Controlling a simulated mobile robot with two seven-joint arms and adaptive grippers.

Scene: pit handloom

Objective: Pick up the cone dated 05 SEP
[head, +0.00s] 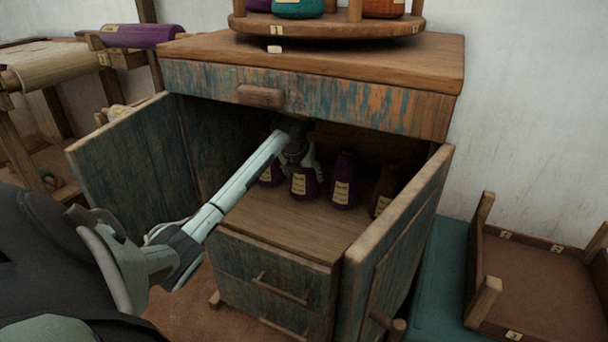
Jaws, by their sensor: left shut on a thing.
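Several dark purple cones with cream labels stand in a row inside the open cabinet. My left gripper (302,164) reaches in from the left and is shut on the top of one cone (303,187). This cone looks upright, and I cannot tell whether its base still touches the shelf. One cone (267,177) stands to its left, partly behind my arm. Another cone (343,185) stands to its right, and a further cone (382,196) is partly hidden by the right door. The label dates are too small to read. My right gripper is out of view.
The cabinet's left door (125,160) and right door (395,240) stand open on both sides of the shelf (275,225). A drawer front (350,105) hangs above the opening. A round wooden stand (330,27) is on top. A brown tray (535,285) lies at right.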

